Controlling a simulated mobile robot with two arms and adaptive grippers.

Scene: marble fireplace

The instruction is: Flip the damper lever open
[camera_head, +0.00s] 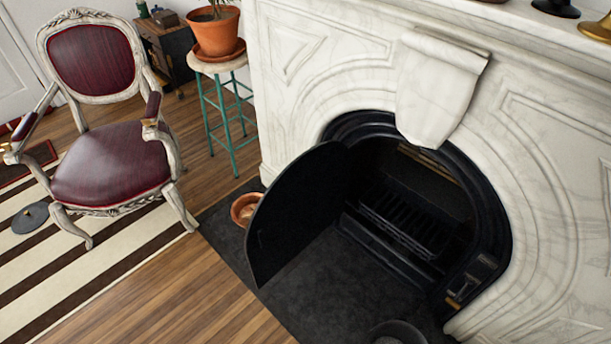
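A white marble fireplace (540,150) with an arched black metal insert (498,215) fills the right side. Its black door (298,213) stands swung open to the left, and a slatted grate (402,222) shows inside the dark firebox. A brass-coloured strip (428,160) runs along the upper inside of the opening. A small latch-like fitting (486,262) sits on the right of the frame, with a brass-coloured piece (453,304) below it. I cannot tell which part, if any, is the damper lever or how it is set. Neither gripper is in view.
A dark hearth slab (310,290) lies before the opening, with a dark round object (396,333) at the bottom edge. A terracotta dish (243,208) sits behind the door. A red armchair (110,165) and a teal stool (222,100) stand left. Wood floor (190,300) is clear.

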